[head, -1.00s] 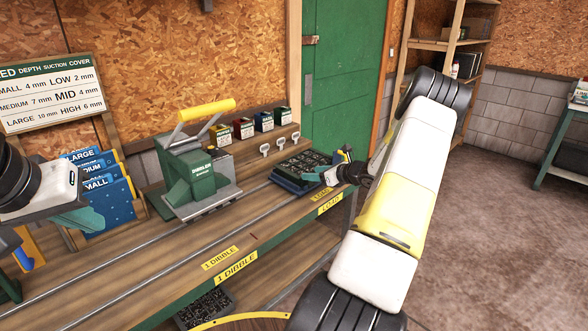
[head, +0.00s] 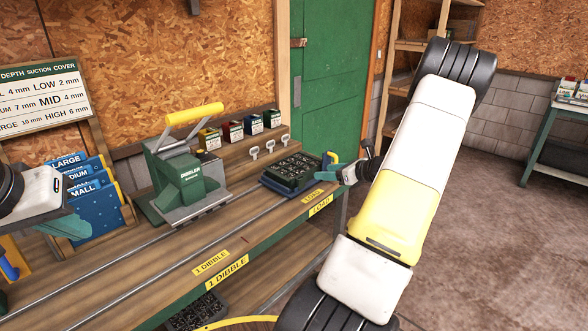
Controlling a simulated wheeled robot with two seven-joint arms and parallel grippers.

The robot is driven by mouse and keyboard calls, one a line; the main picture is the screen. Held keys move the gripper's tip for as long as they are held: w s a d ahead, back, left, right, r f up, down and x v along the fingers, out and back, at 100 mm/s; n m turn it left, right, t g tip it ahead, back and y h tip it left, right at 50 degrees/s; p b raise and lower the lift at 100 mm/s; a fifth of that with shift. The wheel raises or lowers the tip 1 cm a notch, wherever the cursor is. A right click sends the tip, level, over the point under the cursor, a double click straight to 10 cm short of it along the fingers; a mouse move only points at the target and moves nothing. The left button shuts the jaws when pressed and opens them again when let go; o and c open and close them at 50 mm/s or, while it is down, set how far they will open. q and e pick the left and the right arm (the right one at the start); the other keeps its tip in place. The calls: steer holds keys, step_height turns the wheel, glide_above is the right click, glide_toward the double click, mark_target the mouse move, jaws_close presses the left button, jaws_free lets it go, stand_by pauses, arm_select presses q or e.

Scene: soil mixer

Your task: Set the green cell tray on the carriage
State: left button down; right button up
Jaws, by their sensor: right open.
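The green cell tray (head: 291,168), dark with black cells, sits on the dark blue carriage (head: 284,190) at the LOAD end of the bench rails. It looks level, though its exact fit is too small to tell. My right gripper (head: 338,169) is open and empty just right of the tray, and appears apart from it. My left gripper (head: 62,232) is at the left edge, in front of the blue plates. Its fingertips are not clear.
The green dibbler (head: 188,180) with a yellow handle stands over the rails left of the tray. Seed boxes (head: 254,125) and small metal scoops (head: 270,146) stand behind it. Blue plates (head: 88,190) stand at left. Another black tray (head: 197,313) lies on the lower shelf.

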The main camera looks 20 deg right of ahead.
steer(key=s+a+r+n+g+y, duration=0.1)
steer(key=s+a+r+n+g, duration=0.15)
steer(key=a+r+n, duration=0.4)
steer(key=s+a+r+n+g, duration=0.2)
steer(key=s+a+n, duration=0.15)
steer(key=a, duration=0.65)
steer(key=s+a+r+n+g+y, duration=0.1)
steer(key=s+a+r+n+g, duration=0.15)
steer(key=a+r+n, duration=0.5)
steer(key=s+a+r+n+h, duration=0.1)
steer(key=s+a+n+h, duration=0.1)
steer(key=s+n, duration=0.5)
steer(key=s+a+r+n+h, duration=0.1)
steer(key=s+a+n, duration=0.4)
steer(key=s, duration=0.5)
steer(key=n+h, duration=0.1)
steer(key=n, duration=0.1)
steer(key=shift+s+a+r+n+t+h, duration=0.25)
steer(key=shift+s+r+n+t+h, duration=0.05)
steer(key=shift+s+r+n+h, duration=0.1)
steer(key=shift+c, duration=0.2)
